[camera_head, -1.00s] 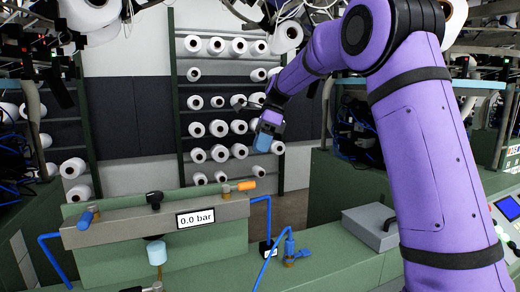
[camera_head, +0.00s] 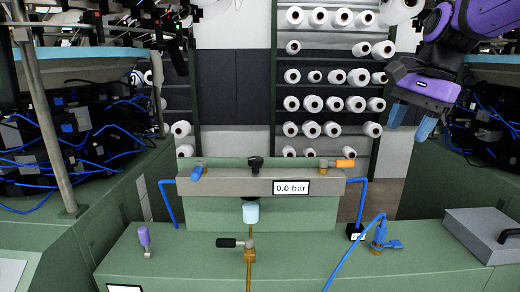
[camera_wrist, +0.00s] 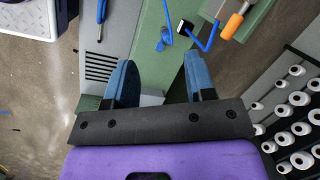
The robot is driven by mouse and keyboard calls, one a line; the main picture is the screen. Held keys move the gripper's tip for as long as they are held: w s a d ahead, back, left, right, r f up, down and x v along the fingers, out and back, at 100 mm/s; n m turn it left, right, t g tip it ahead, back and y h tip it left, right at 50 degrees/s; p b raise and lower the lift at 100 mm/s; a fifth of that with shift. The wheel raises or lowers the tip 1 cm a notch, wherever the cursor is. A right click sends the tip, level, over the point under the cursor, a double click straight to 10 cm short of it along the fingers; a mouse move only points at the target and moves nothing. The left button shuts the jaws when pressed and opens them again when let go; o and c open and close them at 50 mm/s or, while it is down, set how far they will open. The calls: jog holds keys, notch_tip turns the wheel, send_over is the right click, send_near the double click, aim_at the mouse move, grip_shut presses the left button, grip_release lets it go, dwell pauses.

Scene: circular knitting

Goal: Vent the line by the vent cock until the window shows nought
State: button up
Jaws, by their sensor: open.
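The window (camera_head: 291,187) on the grey manifold bar (camera_head: 235,185) reads 0.0 bar. The bar carries a blue handle (camera_head: 197,173) at its left, a black knob (camera_head: 256,162) at the top middle and an orange handle (camera_head: 345,163) at its right. A black-handled cock (camera_head: 235,243) sits on a brass pipe in front, and a blue valve (camera_head: 385,244) stands to the right. No label shows which one is the vent cock. My gripper (camera_head: 412,120) is open and empty, up at the right, apart from the bar. The wrist view shows its blue fingers spread (camera_wrist: 160,78) and the orange handle (camera_wrist: 233,24).
A purple lever (camera_head: 144,240) stands at the left of the green bench (camera_head: 205,270). A grey box (camera_head: 490,232) lies at the right. A pale blue cup (camera_head: 250,213) hangs under the bar. Racks of white cones (camera_head: 335,104) stand behind.

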jog(key=s+f+n+t+h, duration=0.1)
jog(key=s+f+n+t, duration=0.1)
jog(key=s+n, duration=0.3)
jog(key=s+d+f+n+t+h, duration=0.1)
jog(key=s+f+n, duration=0.3)
jog(key=s, duration=0.9)
jog(key=shift+s+d+n+t+h, duration=0.25)
jog(key=shift+n+t, duration=0.35)
jog(key=shift+n, duration=0.5)
jog(key=shift+s+f, duration=0.2)
jog(key=shift+f, duration=0.1)
jog(key=c, duration=0.7)
jog(key=shift+w+r, duration=0.15)
grip_shut()
notch_tip(320, 180, up, 9)
jog(key=g, duration=0.6)
send_over(336, 164)
jog(key=s+d, duration=0.2)
jog(key=d, duration=0.2)
jog(key=w+a+f+g, duration=0.15)
jog(key=w+f, duration=0.25)
jog(key=w, duration=0.7)
jog(key=shift+g, duration=0.35)
jog(key=x, duration=1)
jog(key=shift+w+d, duration=0.25)
jog(key=shift+d, duration=0.05)
jog(key=shift+s+f, duration=0.35)
jog(key=shift+s, duration=0.6)
jog(key=shift+s+f, duration=0.35)
jog(key=shift+s, duration=0.55)
